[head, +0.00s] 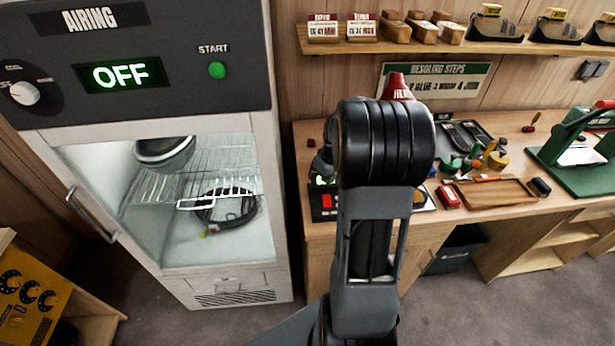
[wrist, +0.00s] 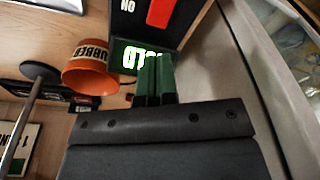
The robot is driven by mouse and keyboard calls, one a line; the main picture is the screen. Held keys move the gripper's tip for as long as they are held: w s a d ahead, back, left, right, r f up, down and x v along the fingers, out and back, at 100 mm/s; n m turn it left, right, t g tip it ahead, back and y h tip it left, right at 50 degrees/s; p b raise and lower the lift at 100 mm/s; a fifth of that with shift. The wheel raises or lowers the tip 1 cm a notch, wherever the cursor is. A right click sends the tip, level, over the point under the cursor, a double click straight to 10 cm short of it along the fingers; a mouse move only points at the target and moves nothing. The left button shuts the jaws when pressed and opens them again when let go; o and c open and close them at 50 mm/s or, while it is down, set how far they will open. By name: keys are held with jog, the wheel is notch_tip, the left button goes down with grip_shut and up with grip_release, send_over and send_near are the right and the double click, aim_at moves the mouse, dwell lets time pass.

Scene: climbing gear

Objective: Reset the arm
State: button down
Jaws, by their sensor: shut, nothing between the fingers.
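My arm (head: 370,220) rises in the middle of the head view, folded at a thick black joint (head: 385,142). Its far end is mostly hidden behind that joint, over the left end of the workbench. In the wrist view my gripper (wrist: 154,78) shows two green fingers side by side, shut with nothing between them. Just beyond the fingers is a device with a lit green display (wrist: 128,55) and a red patch (wrist: 160,12). An orange cup (wrist: 90,66) with a partly readable label is left of the fingers.
The airing cabinet (head: 150,150) at left reads OFF, with a coiled dark item (head: 228,208) inside. The workbench (head: 510,135) holds a wooden tray (head: 497,192), small tools and a green press (head: 580,150). A shelf (head: 450,45) runs above. A pale wall (wrist: 255,90) is close right of the gripper.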

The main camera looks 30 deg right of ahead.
jog(key=shift+m, duration=0.4)
jog(key=s+a+m, duration=0.2)
jog(key=s, duration=0.1)
jog(key=shift+f+g, duration=0.2)
jog(key=shift+g, duration=0.2)
jog(key=s+a+r+t, duration=0.1)
jog(key=s+a+r, duration=0.2)
jog(key=a, duration=0.3)
jog(key=s+a+r+n+t, duration=0.1)
jog(key=s+a+r, duration=0.2)
jog(key=a+r, duration=0.2)
jog(key=s+a+r+n+t, duration=0.1)
jog(key=s+a+r, duration=0.2)
jog(key=a, duration=0.4)
jog(key=shift+a+r+t, duration=0.3)
jog(key=shift+a+r, duration=0.05)
jog(key=shift+r, duration=0.15)
jog(key=shift+s+d, duration=0.1)
